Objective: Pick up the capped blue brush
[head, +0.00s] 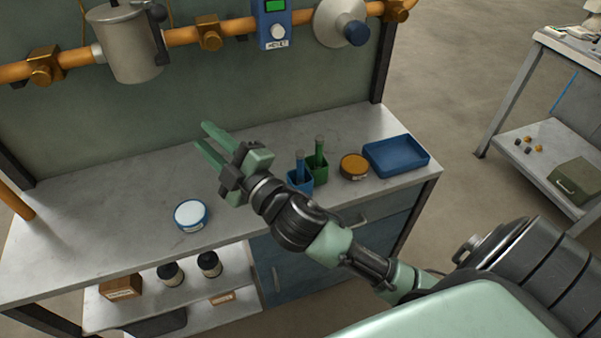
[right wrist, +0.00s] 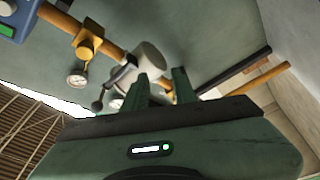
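The blue brush (head: 300,164) stands upright in a small blue holder (head: 306,184) on the workbench, its lower part hidden inside. A green brush (head: 319,150) stands just behind and to the right in a green holder (head: 321,172). My right gripper (head: 203,136) is above the bench, to the left of the brushes, pointing away from them toward the back panel. Its two fingers are apart with nothing between them; the gap also shows in the right wrist view (right wrist: 161,88). No brush shows in that view. My left gripper is out of view.
An orange-topped tin (head: 353,166) and a blue tray (head: 410,163) stand right of the holders. A blue-rimmed tin (head: 190,214) sits at the bench front. Orange pipework (head: 210,35) runs along the back panel. The bench's left part is clear.

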